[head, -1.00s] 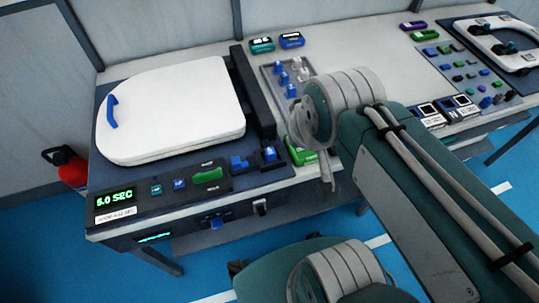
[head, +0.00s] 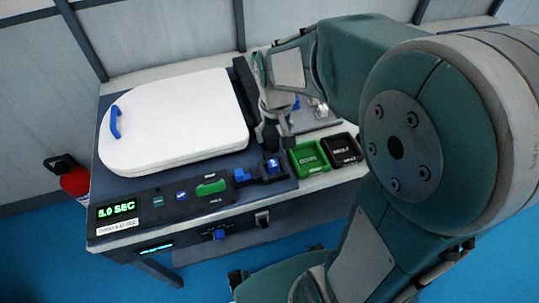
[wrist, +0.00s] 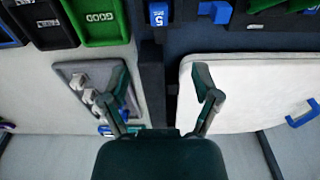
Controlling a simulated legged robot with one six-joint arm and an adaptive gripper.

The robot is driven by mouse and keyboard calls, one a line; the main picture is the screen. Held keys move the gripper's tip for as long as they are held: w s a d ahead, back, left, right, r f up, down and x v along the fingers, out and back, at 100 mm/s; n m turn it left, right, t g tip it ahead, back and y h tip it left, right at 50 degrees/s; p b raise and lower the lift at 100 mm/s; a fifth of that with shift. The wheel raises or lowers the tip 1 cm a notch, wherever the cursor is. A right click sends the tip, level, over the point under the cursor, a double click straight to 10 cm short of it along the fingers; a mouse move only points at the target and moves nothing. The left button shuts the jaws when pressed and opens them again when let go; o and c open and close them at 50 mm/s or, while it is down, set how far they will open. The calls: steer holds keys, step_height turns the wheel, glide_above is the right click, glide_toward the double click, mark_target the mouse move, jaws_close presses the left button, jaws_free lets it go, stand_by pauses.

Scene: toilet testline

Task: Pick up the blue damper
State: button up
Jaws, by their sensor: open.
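A blue piece, likely a blue damper, shows in part on the grey tray (head: 330,123), close behind my arm (head: 296,103). In the wrist view it shows at the left finger (wrist: 123,113), partly hidden by it, on the same tray (wrist: 70,70). Pale grey pieces (wrist: 86,90) sit beside it. My gripper (head: 276,138) is open, above the dark upright block at the right end of the white lid. In the wrist view the open fingers (wrist: 162,84) point down at that block, with nothing between them.
The white lid (head: 175,120) with a blue handle lies left of my gripper. A green GOOD bin (head: 308,158) and a black bin (head: 342,150) stand in front of the tray. Blue blocks (head: 271,167) sit on the control panel's right end.

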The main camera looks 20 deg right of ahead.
step_height(320, 180, down, 3)
steer(key=w, duration=0.1)
glide_above(273, 163)
steer(key=shift+g, duration=0.3)
steer(key=f, duration=0.5)
steer(key=shift+w, duration=0.3)
steer(key=f, duration=0.5)
steer(key=shift+s+f, duration=0.15)
steer(key=shift+s, duration=0.15)
steer(key=shift+c, duration=0.3)
jaws_close()
